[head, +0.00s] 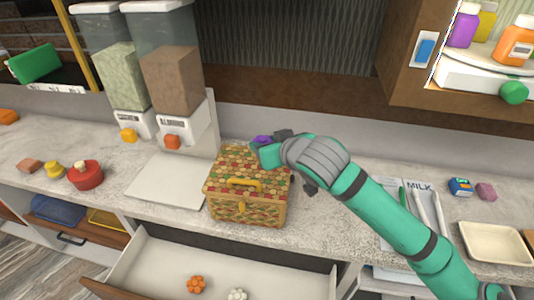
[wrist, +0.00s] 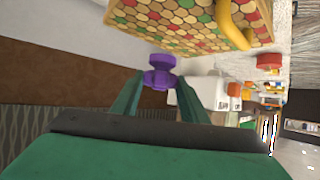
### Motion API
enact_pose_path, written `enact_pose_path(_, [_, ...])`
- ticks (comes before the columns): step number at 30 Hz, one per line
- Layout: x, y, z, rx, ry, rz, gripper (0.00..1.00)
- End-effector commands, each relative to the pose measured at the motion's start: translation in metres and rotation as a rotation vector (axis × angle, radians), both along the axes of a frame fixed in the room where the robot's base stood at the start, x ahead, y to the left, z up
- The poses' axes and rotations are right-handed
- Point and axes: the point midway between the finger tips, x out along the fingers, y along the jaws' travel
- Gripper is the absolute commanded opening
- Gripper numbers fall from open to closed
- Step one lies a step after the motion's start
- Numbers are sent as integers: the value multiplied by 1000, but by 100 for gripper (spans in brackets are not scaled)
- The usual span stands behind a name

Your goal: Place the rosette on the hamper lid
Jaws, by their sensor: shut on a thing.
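The hamper (head: 245,208) is a box with a red, green and tan scale pattern, standing on the counter. Its closed lid (head: 228,163) carries a yellow handle (head: 244,183); the lid also shows at the top of the wrist view (wrist: 180,18). My gripper (wrist: 158,88) is shut on a purple rosette (wrist: 160,72), which sits between the fingertips. In the head view the rosette (head: 263,140) shows at the lid's back right edge, partly hidden by my gripper. I cannot tell its height above the lid or whether it touches.
An open drawer (head: 150,262) below holds an orange flower-like piece (head: 196,284) and a white one (head: 237,295). Two dispensers (head: 178,80) stand behind left, with a white board (head: 166,182) before them. A red pot (head: 85,174) is at left. A cream tray (head: 494,244) is at right.

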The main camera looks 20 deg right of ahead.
Motion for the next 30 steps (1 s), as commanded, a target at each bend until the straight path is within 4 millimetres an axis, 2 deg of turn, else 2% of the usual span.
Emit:
enact_pose_path(8, [11,-5,-15,2,1,-3,19])
enact_pose_path(16, [13,-9,-47,1,0,-6,19])
enact_pose_path(28, [13,-8,-51,0,0,-4,19])
enact_pose_path(29, [13,-8,-51,0,0,-4,44])
enact_pose_path(30, [13,-8,-51,0,0,-4,54])
